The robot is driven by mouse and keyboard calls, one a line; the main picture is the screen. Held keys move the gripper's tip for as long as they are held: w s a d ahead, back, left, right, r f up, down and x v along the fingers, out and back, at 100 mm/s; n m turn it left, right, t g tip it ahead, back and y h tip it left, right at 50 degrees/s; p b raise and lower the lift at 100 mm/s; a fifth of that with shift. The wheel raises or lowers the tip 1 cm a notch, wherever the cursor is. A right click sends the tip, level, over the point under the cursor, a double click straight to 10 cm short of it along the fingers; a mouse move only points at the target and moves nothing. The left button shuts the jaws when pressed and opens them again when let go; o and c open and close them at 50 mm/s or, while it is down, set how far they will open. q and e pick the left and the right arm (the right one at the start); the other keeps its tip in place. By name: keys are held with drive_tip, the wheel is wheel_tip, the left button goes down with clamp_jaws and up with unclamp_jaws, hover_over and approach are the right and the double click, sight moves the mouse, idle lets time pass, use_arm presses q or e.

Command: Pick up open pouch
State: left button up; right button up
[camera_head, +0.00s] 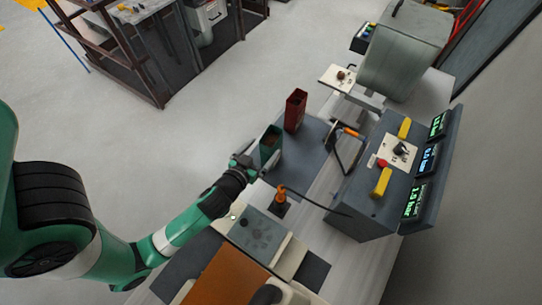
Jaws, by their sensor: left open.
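A tall dark green open-topped pouch (270,142) stands on the grey mat at the bench's left edge, with its dark inside showing. A similar red open-topped pouch (295,112) stands just behind it. My left gripper (256,160) comes in from the left and is at the near lower side of the green pouch. Its fingers are open beside the pouch; I cannot tell whether they touch it. The pouch's base is partly hidden by the gripper. My right gripper is out of view.
A grey machine (385,170) with yellow handles and green and blue displays stands to the right. An orange-topped lever (281,203) rises close to the gripper. A large grey hopper (403,50) stands behind, and a brown rack (135,65) at the back left. The floor between is clear.

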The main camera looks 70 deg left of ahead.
sight(271, 139)
use_arm(q)
wheel_tip(271, 139, down, 4)
drive_tip(key=s+g, duration=0.1)
drive_tip(key=s, duration=0.2)
drive_tip(key=x, duration=0.8)
drive_tip(key=r+x, duration=0.1)
drive_tip(key=x, duration=0.3)
drive_tip(key=shift+w+f, duration=0.1)
drive_tip(key=shift+w, duration=0.25)
drive_tip(key=shift+d, duration=0.1)
drive_tip(key=shift+c, duration=0.3)
drive_tip(key=c, duration=0.9)
